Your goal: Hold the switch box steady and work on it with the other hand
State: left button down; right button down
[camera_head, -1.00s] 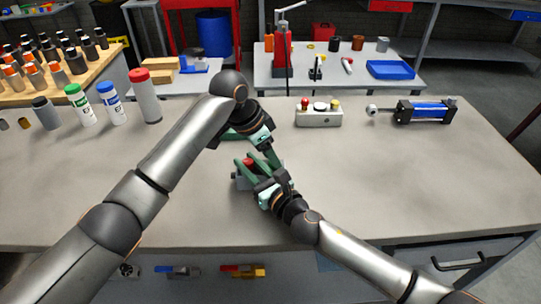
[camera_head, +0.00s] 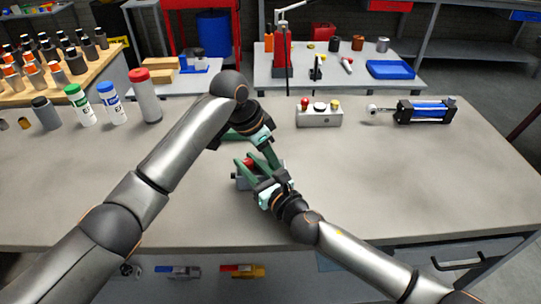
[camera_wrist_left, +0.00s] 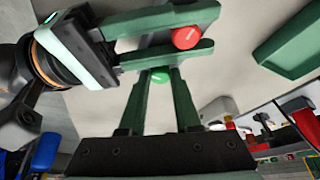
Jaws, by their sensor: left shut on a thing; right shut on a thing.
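The switch box (camera_head: 241,182) is a small grey box on the workbench, mostly hidden by my grippers. Its red knob (camera_head: 248,162) shows in the head view and again in the left wrist view (camera_wrist_left: 186,38), where a green button (camera_wrist_left: 160,76) is also visible. My left gripper (camera_head: 272,156) reaches down from behind and is shut on the switch box; its fingers straddle the green button in the wrist view. My right gripper (camera_head: 245,164) comes from the lower right, its two green fingers shut on either side of the red knob. The exact contact points are hidden.
A grey box with coloured buttons (camera_head: 319,116) and a blue cylinder (camera_head: 424,111) stand at the back of the workbench (camera_head: 420,185). Several bottles (camera_head: 112,103) stand at the back left.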

pick_arm(q)
jog(key=shift+n+t, duration=0.3)
jog(key=shift+n, duration=0.4)
jog(key=c, duration=0.6)
grip_release()
jog(key=v, duration=1.2)
pick_arm(e)
jog(key=c, duration=0.5)
grip_release()
jog(key=shift+c, duration=0.2)
